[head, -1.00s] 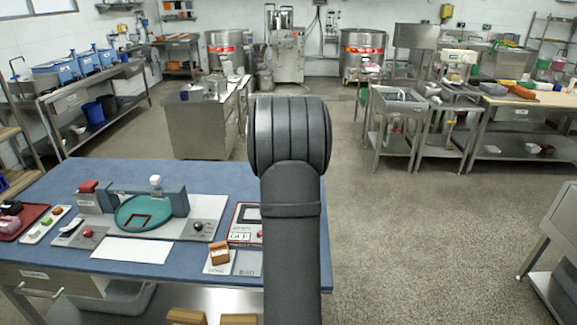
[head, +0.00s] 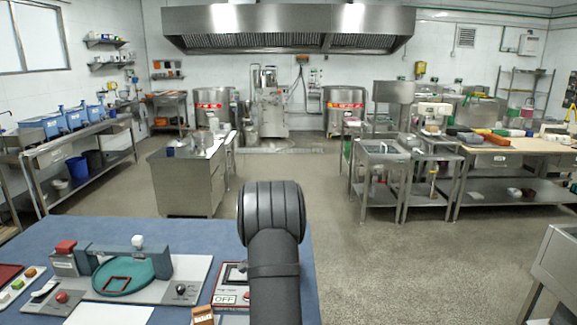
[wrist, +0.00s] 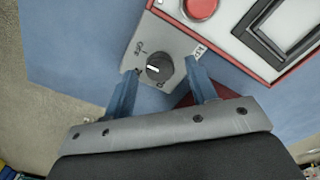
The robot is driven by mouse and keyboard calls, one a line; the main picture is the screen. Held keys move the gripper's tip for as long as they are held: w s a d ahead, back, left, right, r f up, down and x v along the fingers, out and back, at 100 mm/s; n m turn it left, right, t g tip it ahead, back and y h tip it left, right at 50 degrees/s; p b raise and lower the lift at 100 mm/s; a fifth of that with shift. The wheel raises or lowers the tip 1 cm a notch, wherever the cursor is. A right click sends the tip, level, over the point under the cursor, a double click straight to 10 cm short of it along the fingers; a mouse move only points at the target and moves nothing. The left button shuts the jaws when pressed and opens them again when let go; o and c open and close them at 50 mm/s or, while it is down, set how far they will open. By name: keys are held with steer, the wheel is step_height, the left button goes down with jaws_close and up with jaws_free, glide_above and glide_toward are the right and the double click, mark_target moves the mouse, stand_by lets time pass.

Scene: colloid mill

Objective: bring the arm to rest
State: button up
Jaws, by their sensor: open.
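My arm rises in the middle of the head view in front of the blue table (head: 205,232), and its end is hidden there behind the dark arm link. In the wrist view my gripper (wrist: 160,88) is open, its two blue fingers spread apart and empty. Below the fingers is a black knob (wrist: 158,67) on a grey plate (wrist: 180,43) with small lettering. The knob sits between the fingers in the picture; whether either finger touches it I cannot tell.
A red-edged panel (wrist: 232,32) with a red button (wrist: 201,8) lies beside the knob plate. On the table's left stands a grey device with a green round dish (head: 125,276). A steel cabinet (head: 187,180) stands beyond the table. Open floor (head: 390,260) lies to the right.

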steer(key=shift+f, duration=0.4)
steer(key=shift+r, duration=0.1)
